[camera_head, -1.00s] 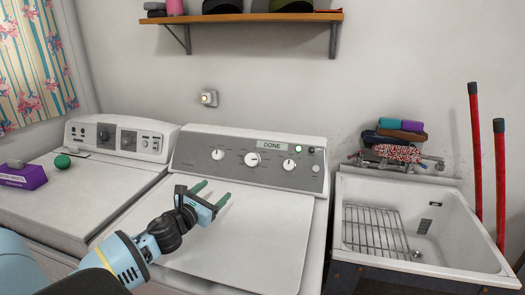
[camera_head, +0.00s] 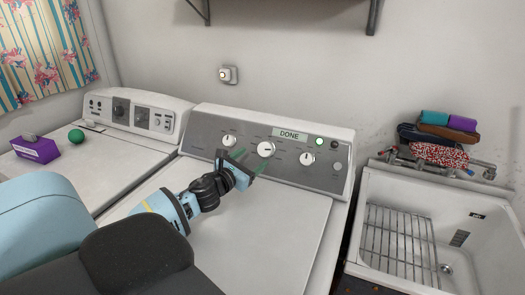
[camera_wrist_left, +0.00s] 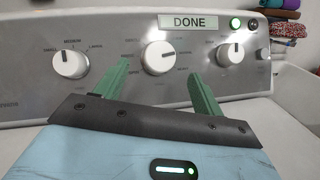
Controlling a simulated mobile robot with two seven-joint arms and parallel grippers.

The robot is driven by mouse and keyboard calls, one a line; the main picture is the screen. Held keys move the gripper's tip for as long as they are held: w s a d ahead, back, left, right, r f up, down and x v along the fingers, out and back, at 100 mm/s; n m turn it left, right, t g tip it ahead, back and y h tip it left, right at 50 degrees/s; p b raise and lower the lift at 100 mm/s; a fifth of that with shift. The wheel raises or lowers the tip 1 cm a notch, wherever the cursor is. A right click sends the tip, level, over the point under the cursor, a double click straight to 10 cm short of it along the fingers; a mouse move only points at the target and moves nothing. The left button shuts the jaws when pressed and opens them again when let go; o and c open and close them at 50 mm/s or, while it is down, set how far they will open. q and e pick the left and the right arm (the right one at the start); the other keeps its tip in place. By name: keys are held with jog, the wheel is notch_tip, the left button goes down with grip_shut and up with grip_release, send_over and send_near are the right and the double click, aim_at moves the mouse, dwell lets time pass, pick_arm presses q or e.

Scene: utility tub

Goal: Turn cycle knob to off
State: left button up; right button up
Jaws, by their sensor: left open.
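The dryer-like machine's grey panel carries three white knobs: a left knob (camera_head: 229,140), a larger centre knob (camera_head: 266,149) and a right knob (camera_head: 307,158). Which one is the cycle knob I cannot read from the small labels. A display (camera_head: 289,134) above the centre knob reads DONE. My left gripper (camera_head: 249,160) is open in front of the panel, near the centre knob. No contact is visible. My right gripper is out of view.
A utility sink (camera_head: 440,205) with a rack is right. The machine top (camera_head: 250,235) is clear below my arm.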

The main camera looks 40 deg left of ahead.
aim_at(264, 150)
pick_arm(q)
jog(key=shift+w+a, duration=0.2)
jog(key=shift+w, duration=1.45)
jog(key=shift+w+a, duration=0.15)
jog(key=shift+w, duration=1.45)
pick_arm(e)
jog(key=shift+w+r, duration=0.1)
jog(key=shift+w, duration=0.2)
pick_arm(q)
jog(key=c, duration=1)
